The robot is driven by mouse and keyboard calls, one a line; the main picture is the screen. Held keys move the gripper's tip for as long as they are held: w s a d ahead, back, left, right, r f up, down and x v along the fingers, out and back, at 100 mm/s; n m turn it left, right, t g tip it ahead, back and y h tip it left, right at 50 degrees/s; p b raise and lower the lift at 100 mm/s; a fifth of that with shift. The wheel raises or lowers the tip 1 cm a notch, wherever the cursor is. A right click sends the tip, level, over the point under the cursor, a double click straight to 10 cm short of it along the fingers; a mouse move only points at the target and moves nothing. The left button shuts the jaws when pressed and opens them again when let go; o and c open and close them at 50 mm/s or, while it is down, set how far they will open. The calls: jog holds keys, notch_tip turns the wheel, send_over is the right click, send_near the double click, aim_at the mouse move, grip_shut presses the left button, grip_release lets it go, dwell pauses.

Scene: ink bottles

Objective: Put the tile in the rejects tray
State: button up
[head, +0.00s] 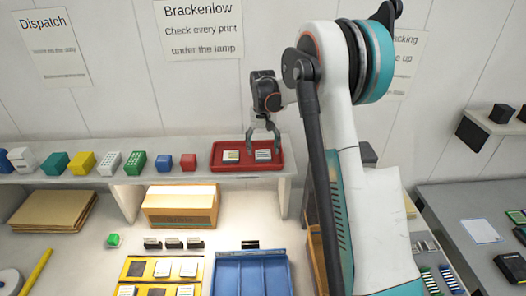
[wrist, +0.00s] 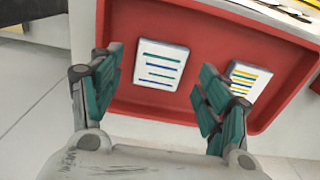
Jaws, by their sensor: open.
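A red tray (head: 222,168) stands on the shelf, with two white tiles lying flat in it. One tile (head: 264,155) has blue and green lines, and the wrist view shows it too (wrist: 162,65). The other tile (head: 231,156) has yellow and blue lines; in the wrist view (wrist: 249,83) it is partly behind a finger. My gripper (head: 263,140) is open and empty above the tray, over the blue-and-green tile. In the wrist view its fingers (wrist: 160,88) stand apart on either side of that tile, not closed on it.
Coloured blocks (head: 136,163) line the shelf left of the tray. Below are a cardboard box (head: 180,206), a blue tray (head: 250,275) and a yellow rack (head: 135,269) with tiles. A notice-covered wall stands behind. My arm hides the area right of the tray.

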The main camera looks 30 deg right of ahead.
aim_at(263, 155)
notch_tip(263, 155, up, 9)
jog(key=s+a+r+n+t, duration=0.1)
jog(key=s+a+r+t, duration=0.1)
jog(key=s+a+r, duration=0.45)
jog(key=s+a+r+n+t, duration=0.1)
jog(key=s+a+r+t, duration=0.15)
jog(key=s, duration=0.65)
jog(key=s+a+r+n+t, duration=0.1)
jog(key=s+a, duration=0.3)
jog(key=s, duration=0.6)
jog(key=s+a+f+n+t, duration=0.1)
jog(key=s+a+f, duration=0.1)
jog(key=s+f, duration=0.4)
jog(key=s, duration=0.3)
jog(key=shift+s+a+n+t, duration=0.2)
jog(key=shift+s+n+t, duration=0.1)
jog(key=shift+s+t, duration=0.1)
jog(key=shift+a, duration=0.15)
